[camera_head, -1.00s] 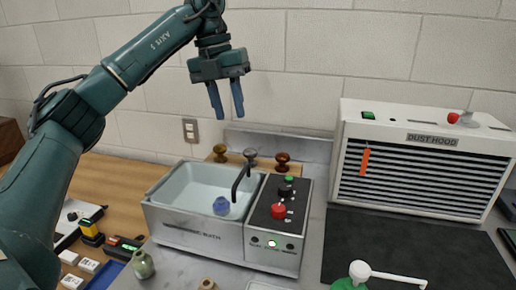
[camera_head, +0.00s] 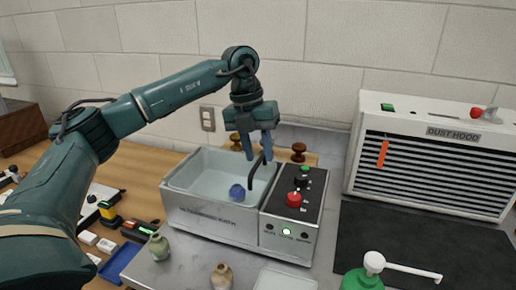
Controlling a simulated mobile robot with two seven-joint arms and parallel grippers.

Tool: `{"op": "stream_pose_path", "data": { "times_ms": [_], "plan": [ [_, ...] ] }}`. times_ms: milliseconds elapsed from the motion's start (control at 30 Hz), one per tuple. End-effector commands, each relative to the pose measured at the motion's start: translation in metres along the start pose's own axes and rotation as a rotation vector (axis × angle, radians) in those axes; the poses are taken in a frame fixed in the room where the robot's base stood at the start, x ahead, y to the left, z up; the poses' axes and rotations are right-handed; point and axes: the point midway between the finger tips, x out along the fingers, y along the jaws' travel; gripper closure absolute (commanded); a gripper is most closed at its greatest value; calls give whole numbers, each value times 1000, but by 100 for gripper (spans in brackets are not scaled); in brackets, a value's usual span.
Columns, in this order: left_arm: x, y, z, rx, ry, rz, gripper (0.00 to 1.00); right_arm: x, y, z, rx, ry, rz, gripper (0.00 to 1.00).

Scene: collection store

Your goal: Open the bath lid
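The ultrasonic bath (camera_head: 212,222) is a grey metal box with a pale basin on the bench. A small blue vessel (camera_head: 237,193) shows inside the basin. A black curved handle (camera_head: 252,178) rises at the basin's right end, beside the control panel (camera_head: 293,203). I cannot tell whether a clear lid covers the basin. My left gripper (camera_head: 258,157) points down over the basin's back right part, with its fingers apart at the top of the black handle. Whether they touch it is unclear. My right gripper is not in view.
The white dust hood (camera_head: 432,135) stands at the right, with a dark mat (camera_head: 410,240) before it. A green pump bottle (camera_head: 362,281), a green jar (camera_head: 159,246) and a tan jar (camera_head: 222,275) stand in front. Brown knobs (camera_head: 298,152) stand behind the bath.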

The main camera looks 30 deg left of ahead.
Motion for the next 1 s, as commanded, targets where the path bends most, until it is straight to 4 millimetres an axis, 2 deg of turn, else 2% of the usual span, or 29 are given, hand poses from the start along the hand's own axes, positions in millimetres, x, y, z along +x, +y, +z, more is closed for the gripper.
{"op": "stream_pose_path", "data": {
  "times_ms": [233,600,1000],
  "plan": [
    [0,0,0,0,0,0,69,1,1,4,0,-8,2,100],
    [0,0,0,-1,0,0,99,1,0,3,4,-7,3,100],
    [0,0,0,-1,-1,0,100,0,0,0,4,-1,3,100]
  ]
}}
